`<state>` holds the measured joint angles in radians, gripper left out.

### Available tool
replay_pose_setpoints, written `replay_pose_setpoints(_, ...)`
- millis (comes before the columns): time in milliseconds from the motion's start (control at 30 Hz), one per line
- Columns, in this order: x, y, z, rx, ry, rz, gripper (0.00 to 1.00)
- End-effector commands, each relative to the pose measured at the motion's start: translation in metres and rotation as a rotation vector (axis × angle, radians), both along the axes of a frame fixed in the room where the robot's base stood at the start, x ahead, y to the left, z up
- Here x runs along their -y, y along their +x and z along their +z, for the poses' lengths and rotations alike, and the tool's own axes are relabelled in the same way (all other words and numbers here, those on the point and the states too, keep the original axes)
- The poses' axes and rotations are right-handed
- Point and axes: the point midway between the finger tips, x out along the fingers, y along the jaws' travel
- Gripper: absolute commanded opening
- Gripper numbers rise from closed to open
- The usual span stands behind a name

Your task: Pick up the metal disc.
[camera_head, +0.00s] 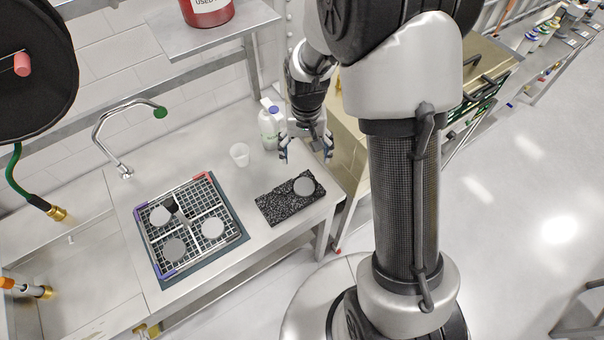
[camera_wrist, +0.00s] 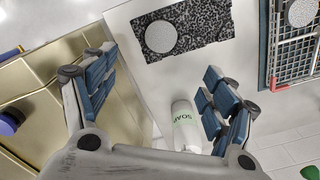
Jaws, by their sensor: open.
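A round grey metal disc (camera_head: 304,186) lies flat on the right end of a black speckled slab (camera_head: 274,207) on the steel counter. In the wrist view, the disc (camera_wrist: 160,36) and the slab (camera_wrist: 216,22) show near the top, beyond my fingertips. My gripper (camera_head: 306,155) is open and empty, with blue finger pads spread apart. In the head view it appears just above the disc, apart from it.
A white soap bottle (camera_head: 269,126) stands left of my gripper, and in the wrist view the bottle (camera_wrist: 184,127) shows close by the right finger. A clear cup (camera_head: 239,154) stands nearby. A wire rack (camera_head: 232,218) with more round discs is on the left, below a green-tipped tap (camera_head: 118,106).

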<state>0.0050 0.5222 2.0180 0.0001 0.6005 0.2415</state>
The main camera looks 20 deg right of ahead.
Motion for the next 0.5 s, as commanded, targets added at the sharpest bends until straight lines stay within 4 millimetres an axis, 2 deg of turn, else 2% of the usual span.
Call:
replay_pose_setpoints(33, 0.0, -0.001, -0.012, -0.004, 0.0, 0.0, 0.78)
replay_pose_setpoints(300, 0.0, -0.002, -0.072, -0.006, 0.0, 0.001, 0.78)
replay_pose_setpoints(500, 0.0, -0.001, -0.104, -0.003, 0.0, 0.001, 0.78)
